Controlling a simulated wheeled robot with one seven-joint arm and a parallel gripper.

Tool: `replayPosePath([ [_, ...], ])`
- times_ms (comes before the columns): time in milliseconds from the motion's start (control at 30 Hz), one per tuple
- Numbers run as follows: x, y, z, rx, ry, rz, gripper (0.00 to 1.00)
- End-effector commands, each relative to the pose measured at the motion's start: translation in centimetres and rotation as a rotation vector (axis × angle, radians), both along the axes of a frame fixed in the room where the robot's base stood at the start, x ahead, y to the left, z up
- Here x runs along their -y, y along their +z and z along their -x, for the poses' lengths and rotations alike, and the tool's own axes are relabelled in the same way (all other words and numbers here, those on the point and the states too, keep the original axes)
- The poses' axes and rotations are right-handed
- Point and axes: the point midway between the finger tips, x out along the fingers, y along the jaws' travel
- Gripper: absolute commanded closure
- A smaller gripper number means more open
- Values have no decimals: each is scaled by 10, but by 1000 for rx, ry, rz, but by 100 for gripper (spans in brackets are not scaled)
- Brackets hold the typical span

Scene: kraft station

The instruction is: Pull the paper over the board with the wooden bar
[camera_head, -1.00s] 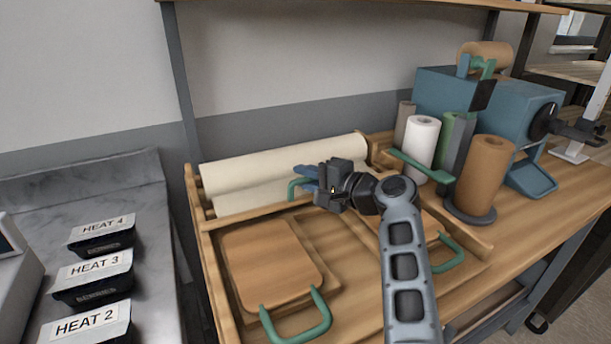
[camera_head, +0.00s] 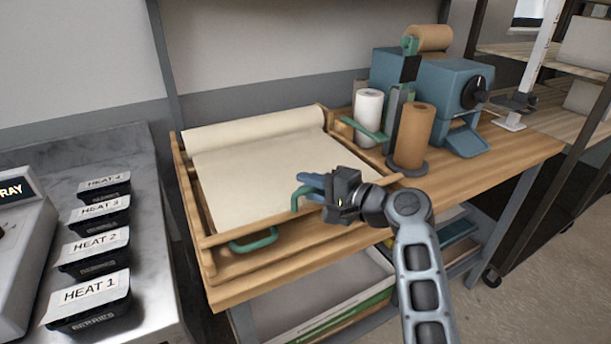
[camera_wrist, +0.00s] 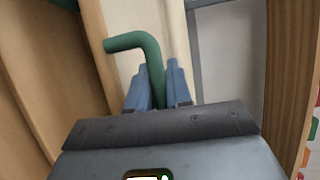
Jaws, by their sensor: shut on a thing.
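The cream paper (camera_head: 255,170) stretches from its roll (camera_head: 250,130) at the back to the wooden bar (camera_head: 250,227) near the station's front. It lies over the area of the boards and hides their tops. A green board handle (camera_head: 255,240) sticks out in front of the bar. My gripper (camera_head: 312,186) is at the bar's right part, with its blue fingers shut on the bar's green handle (camera_head: 296,200). In the wrist view the fingers (camera_wrist: 158,88) close on this green handle (camera_wrist: 145,50).
A brown roll (camera_head: 414,135), a white roll (camera_head: 368,118) and a blue machine (camera_head: 440,90) stand on the bench to the right. Labelled black trays (camera_head: 90,300) sit on the left counter. A shelf with boxes is below the bench.

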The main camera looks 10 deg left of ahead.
Motion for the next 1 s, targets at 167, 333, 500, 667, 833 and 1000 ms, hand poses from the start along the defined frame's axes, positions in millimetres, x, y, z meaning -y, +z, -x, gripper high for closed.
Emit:
replayPosePath([
  [167, 2, -1, 2, -1, 0, 0, 100],
  [333, 2, -1, 2, -1, 0, 0, 100],
  [500, 2, -1, 2, -1, -1, 0, 71],
  [667, 2, -1, 2, 0, 0, 0, 60],
  [833, 2, 0, 2, 0, 0, 0, 60],
  [1000, 12, 1, 8, 1, -3, 0, 60],
])
